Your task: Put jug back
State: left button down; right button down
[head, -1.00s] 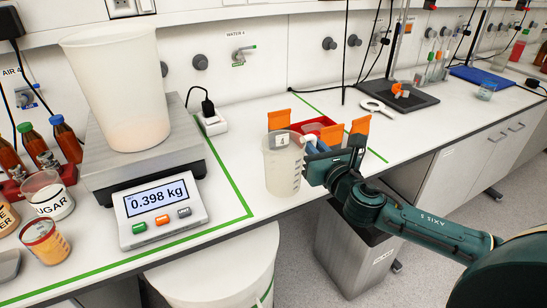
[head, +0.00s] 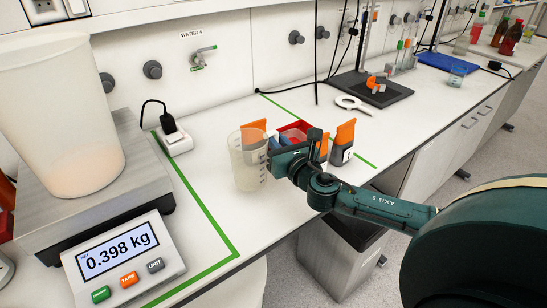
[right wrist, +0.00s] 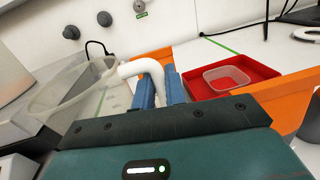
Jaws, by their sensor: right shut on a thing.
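The jug (head: 248,165) is a translucent beaker-like vessel with graduation marks and a white handle. It is upright at the front of the bench, right of the scale; I cannot tell whether its base touches the bench. My right gripper (right wrist: 160,88) is shut on the jug's white handle (right wrist: 143,68), with a blue finger on each side of it. In the head view the right gripper (head: 280,160) covers the handle side. The jug's rim and wall (right wrist: 70,88) fill the left of the right wrist view. My left gripper is not in view.
A scale (head: 165,195) reading 0.398 kg bears a large white bucket (head: 62,120). Green lines (head: 205,215) mark the bench. A bin (head: 335,262) stands below its edge.

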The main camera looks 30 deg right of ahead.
jog(key=shift+f+b, duration=0.35)
jog(key=shift+f, duration=1.5)
jog(key=c, duration=1.5)
grip_release()
jog(key=shift+f, duration=0.1)
jog(key=shift+o, duration=0.2)
jog(key=s, duration=0.4)
jog(key=s+b, duration=0.1)
jog(key=s, duration=0.3)
jog(key=s+a, duration=0.1)
jog(key=s, duration=0.3)
